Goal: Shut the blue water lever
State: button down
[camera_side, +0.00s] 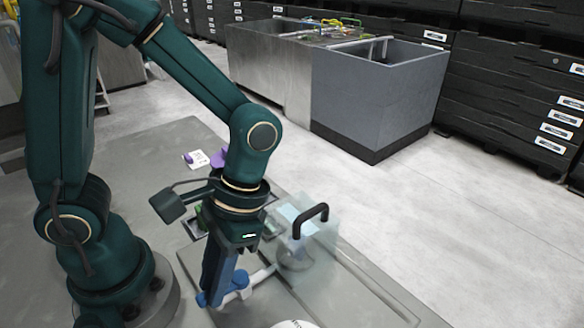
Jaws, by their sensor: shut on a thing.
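The blue water lever (239,280) sits low on the work surface, at the end of a pale pipe that runs right toward a clear box. My gripper (214,295) points down at the lever, with its fingers closed on it. Blue parts of the lever show on both sides of the fingers. The fingers hide the middle of the lever, so its exact angle is hard to tell.
A clear box (312,240) with a black handle (311,219) stands just right of the lever. A purple item (217,158) and a white card (195,159) lie behind my wrist. A white round object (294,324) is cut off at the bottom edge. A grey bin (370,95) stands farther back.

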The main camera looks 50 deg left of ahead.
jog(key=m+y, duration=0.1)
jog(key=m, duration=0.1)
jog(key=a+m, duration=0.1)
jog(key=m, duration=0.1)
jog(key=shift+w+a+m+y, duration=0.15)
jog(key=shift+m+y, duration=0.15)
jog(key=shift+y, duration=0.1)
jog(key=m, duration=0.2)
jog(key=w+a+m+t+y, duration=0.1)
jog(key=m, duration=0.1)
jog(key=shift+a+m+t, duration=0.1)
jog(key=shift+m+t, duration=0.2)
jog(key=m, duration=0.1)
jog(key=m+t+y, duration=0.1)
jog(key=m, duration=0.1)
jog(key=w+m, duration=0.1)
jog(key=shift+a, duration=0.35)
jog(key=shift+w+a+m+t+y, duration=0.1)
jog(key=shift+w+m+t, duration=0.15)
jog(key=shift+m, duration=0.4)
jog(key=shift+w+d+m+t+y, duration=0.1)
jog(key=shift+w+m+t, duration=0.2)
jog(key=shift+m, duration=0.4)
jog(key=shift+w+a+m+t+y, duration=0.1)
jog(key=shift+m+t, duration=0.25)
jog(key=shift+m, duration=0.3)
jog(key=c, duration=0.7)
grip_release()
jog(key=shift+r, duration=0.1)
